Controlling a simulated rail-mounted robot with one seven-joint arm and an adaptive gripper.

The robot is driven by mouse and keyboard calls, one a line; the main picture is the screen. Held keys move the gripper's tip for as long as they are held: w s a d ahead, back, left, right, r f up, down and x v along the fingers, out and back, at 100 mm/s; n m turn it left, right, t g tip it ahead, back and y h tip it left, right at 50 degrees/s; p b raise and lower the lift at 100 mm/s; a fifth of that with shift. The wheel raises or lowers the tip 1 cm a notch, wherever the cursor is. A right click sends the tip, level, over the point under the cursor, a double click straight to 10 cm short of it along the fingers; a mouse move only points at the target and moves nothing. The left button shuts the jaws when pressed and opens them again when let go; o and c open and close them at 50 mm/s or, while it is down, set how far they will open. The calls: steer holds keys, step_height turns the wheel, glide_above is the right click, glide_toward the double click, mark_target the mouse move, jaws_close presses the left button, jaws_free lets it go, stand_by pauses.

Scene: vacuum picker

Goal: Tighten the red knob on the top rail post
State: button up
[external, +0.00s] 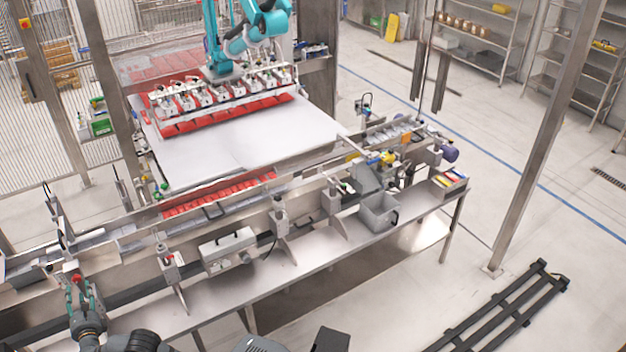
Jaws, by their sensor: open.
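A small red knob (76,278) shows at the lower left, on the rail at the near side of the machine. My gripper (79,290), with teal fingers, is open right at this knob, its fingers reaching up around or beside it. I cannot tell whether the fingers touch the knob. The post under the knob is mostly hidden by my gripper and arm. Another small red part (168,259) shows on a grey post further right along the rail.
A steel bench (285,282) runs along the near side, with a grey bin (379,212) and a white handled box (228,248) on it. A teal picker arm (250,35) with a row of white and red suction units (222,95) hangs over a white table (235,152).

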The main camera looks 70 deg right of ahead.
mark_target(77, 280)
steer(key=p+x, duration=0.1)
steer(key=x, duration=0.4)
steer(key=shift+w, duration=0.1)
steer(key=c, duration=0.3)
steer(key=c, duration=0.8)
jaws_close()
